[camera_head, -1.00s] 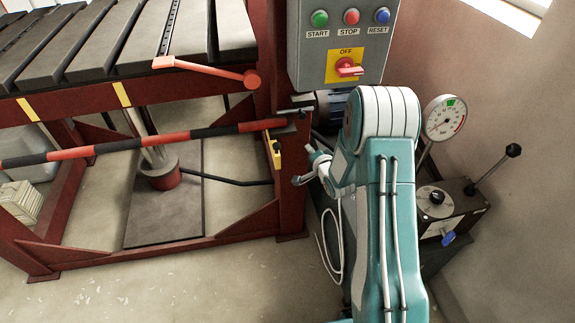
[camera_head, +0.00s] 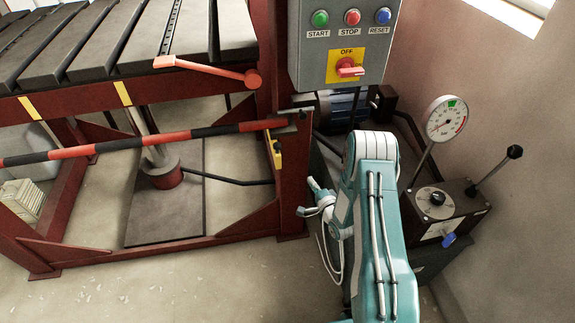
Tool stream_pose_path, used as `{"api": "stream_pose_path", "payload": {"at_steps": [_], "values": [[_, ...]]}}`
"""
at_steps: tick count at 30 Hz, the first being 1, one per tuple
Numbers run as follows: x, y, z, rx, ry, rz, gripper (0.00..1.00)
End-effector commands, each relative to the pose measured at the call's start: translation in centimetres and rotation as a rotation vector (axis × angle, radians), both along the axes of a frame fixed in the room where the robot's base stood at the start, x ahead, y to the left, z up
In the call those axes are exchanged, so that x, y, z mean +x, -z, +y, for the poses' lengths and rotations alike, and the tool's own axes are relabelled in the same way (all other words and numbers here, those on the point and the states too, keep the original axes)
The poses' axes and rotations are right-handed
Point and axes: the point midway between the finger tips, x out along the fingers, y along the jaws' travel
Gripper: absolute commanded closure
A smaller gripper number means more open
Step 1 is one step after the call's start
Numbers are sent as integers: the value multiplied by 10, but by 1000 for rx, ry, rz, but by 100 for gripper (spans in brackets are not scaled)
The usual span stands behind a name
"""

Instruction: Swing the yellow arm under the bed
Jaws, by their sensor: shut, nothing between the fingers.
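The yellow arm (camera_head: 277,153) is a short yellow piece with a dark part on the dark red right-hand post, below the height of the bed. The bed (camera_head: 140,40) is a row of dark slats on a dark red frame at the upper left. My gripper (camera_head: 303,211) is shut and empty, on the end of my teal and white arm. In the picture it is below and right of the yellow arm, apart from it, just right of the post. Its fingertips are small and partly hard to make out.
A red-and-black striped bar (camera_head: 140,143) crosses in front of the bed frame. An orange lever (camera_head: 210,70) lies along the bed edge. A grey control box (camera_head: 345,45) hangs above my arm. A gauge (camera_head: 446,118) and a lever unit (camera_head: 450,210) stand right. Floor is clear at lower left.

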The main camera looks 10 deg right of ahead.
Motion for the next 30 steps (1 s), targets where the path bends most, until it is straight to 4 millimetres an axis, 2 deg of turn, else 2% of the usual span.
{"api": "stream_pose_path", "payload": {"at_steps": [8,24,30], "values": [[9,0,3,-2,-1,0,100],[100,0,29,-2,-3,0,100],[97,0,57,-1,-3,2,100]]}}
